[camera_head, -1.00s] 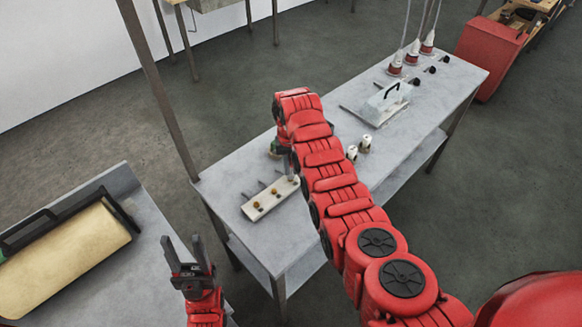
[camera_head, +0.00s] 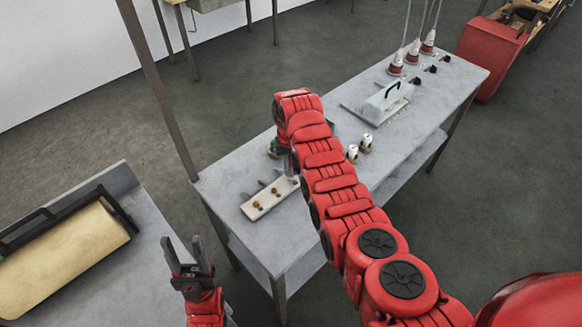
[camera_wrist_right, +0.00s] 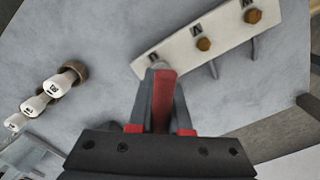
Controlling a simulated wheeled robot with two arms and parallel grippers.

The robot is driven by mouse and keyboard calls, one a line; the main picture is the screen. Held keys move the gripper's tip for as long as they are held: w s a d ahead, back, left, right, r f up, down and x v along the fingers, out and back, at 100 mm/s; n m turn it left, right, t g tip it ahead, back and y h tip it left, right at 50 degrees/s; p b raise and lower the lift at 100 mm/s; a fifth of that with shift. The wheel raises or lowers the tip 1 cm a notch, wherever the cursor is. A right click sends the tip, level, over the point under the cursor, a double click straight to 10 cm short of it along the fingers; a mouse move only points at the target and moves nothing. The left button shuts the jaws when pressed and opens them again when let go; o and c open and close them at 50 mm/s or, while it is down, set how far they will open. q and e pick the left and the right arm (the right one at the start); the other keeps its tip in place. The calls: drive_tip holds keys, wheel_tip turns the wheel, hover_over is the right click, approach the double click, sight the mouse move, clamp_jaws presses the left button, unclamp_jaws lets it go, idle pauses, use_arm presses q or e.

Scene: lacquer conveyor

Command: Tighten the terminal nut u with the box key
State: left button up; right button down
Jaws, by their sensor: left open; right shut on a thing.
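The white terminal block (camera_wrist_right: 200,38) lies on the grey table, marked with letters. Brass nuts show at its middle (camera_wrist_right: 204,44) and far end (camera_wrist_right: 253,16). It also shows in the head view (camera_head: 262,202), its near-arm end partly hidden. My right gripper (camera_wrist_right: 161,88) is shut on a red and grey tool, seemingly the box key (camera_wrist_right: 163,98), whose tip is over the block's nearest terminal, u. The nut there is hidden, so I cannot tell how the key sits on it. My left gripper (camera_head: 187,252) is open and empty, beside the table, well away from the block.
Several white labelled cylinders (camera_wrist_right: 62,80) stand left of the block. A white case with a black handle (camera_head: 384,102) and red-and-white hanging pieces (camera_head: 412,55) are farther along the table. A yellow roll (camera_head: 62,258) lies on the left bench.

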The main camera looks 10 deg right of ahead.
drive_tip(key=shift+f+b, duration=0.3)
drive_tip(key=shift+f, duration=0.25)
drive_tip(key=shift+f+m+b, duration=0.1)
drive_tip(key=shift+m+b, duration=0.35)
drive_tip(key=shift+m, duration=0.85)
drive_tip(key=shift+r, duration=0.2)
drive_tip(key=shift+b, duration=0.3)
